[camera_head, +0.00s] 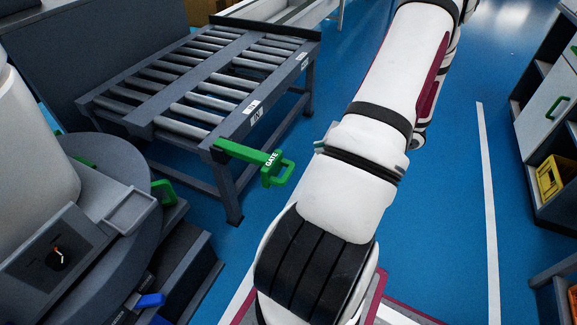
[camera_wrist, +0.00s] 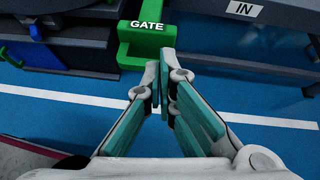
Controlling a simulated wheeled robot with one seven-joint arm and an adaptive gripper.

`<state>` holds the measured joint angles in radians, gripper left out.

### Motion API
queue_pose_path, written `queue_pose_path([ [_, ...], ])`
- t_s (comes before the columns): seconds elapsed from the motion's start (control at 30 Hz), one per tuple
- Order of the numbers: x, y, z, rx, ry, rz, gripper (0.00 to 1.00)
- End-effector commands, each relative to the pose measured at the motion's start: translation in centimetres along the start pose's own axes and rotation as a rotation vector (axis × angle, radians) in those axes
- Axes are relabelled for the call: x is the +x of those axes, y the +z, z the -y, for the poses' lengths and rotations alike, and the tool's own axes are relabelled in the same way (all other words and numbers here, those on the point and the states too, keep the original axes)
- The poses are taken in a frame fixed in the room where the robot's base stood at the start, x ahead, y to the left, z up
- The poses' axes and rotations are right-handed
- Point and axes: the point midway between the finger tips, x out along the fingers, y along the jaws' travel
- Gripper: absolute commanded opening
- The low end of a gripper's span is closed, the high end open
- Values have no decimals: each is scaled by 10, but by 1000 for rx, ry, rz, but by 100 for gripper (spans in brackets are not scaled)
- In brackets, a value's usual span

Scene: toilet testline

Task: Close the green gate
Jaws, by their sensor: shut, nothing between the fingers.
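The green gate (camera_head: 245,154) is a bar with a looped handle and a white "GATE" label. In the head view it juts out from the near corner of the roller conveyor (camera_head: 230,115), past its frame. In the wrist view the gate (camera_wrist: 146,42) is at the top middle. My gripper (camera_wrist: 158,82) is shut and empty, its teal-padded fingers together just below the gate's handle in the picture. I cannot tell whether the fingertips touch it. In the head view my arm hides my gripper.
A round grey machine (camera_head: 95,225) with a dial stands at the left, close to the gate. Shelves with a yellow bin (camera_head: 552,178) stand at the right. An "IN" label (camera_wrist: 244,9) marks the conveyor frame.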

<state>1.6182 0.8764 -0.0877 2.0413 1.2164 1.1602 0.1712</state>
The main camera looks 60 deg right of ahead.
Motion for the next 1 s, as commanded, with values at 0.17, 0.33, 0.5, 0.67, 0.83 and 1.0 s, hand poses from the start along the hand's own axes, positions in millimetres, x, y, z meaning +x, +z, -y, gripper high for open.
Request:
queue_pose_path([
  [0.17, -3, -35, 5, 85, -66, 19, 0],
  [0.33, 10, -37, 6, 91, -69, 20, 0],
  [0.5, 41, -36, 8, 89, -66, 21, 0],
  [0.67, 73, -36, 10, 88, -66, 20, 0],
  [0.83, 103, -32, 13, 87, -67, 19, 0],
  [1.0, 120, -20, 15, 87, -68, 18, 0],
])
